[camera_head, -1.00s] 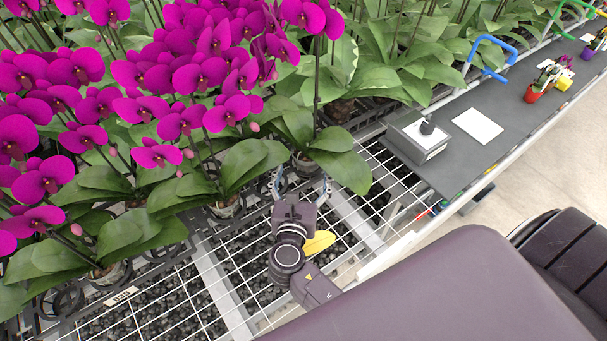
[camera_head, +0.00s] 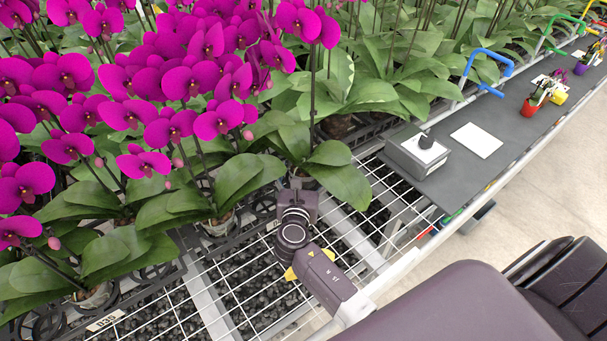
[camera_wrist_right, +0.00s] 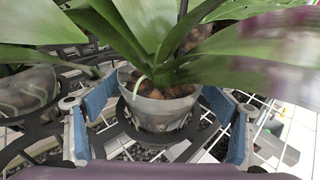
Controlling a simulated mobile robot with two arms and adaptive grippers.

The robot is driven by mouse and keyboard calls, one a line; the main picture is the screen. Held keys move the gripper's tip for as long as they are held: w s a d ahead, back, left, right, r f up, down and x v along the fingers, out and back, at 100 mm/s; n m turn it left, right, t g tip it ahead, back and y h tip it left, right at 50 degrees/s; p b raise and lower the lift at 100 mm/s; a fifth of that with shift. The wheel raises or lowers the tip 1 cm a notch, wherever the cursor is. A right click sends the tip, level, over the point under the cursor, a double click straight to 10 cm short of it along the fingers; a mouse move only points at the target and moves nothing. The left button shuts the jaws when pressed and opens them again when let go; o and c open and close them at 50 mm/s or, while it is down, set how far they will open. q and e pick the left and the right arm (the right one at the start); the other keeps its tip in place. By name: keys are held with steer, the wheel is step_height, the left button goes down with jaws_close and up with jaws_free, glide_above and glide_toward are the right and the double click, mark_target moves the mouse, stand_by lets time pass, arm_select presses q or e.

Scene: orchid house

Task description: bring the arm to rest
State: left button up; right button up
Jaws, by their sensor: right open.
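My right gripper (camera_head: 298,192) is low over the wire bench, in front of a potted orchid with broad green leaves (camera_head: 340,182). In the head view its fingers are hidden. In the right wrist view its blue-padded fingers stand wide apart, one on each side of a clear pot (camera_wrist_right: 160,108). The pot stands upright in a dark ring holder (camera_wrist_right: 125,118). Gaps show between the pads and the pot, so the gripper is open and holds nothing. My left gripper is out of view.
A grey worktop (camera_head: 500,115) at right carries a grey device (camera_head: 418,150), a white sheet (camera_head: 477,140) and small colored pots. Another clear pot (camera_wrist_right: 28,90) stands close left in the wrist view. Leaves hang over the gripper.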

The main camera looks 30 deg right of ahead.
steer(key=c, duration=1.2)
steer(key=shift+w+r, duration=0.1)
steer(key=shift+r, duration=0.05)
steer(key=shift+c, duration=0.4)
steer(key=shift+r+p, duration=0.2)
steer(key=shift+p, duration=0.25)
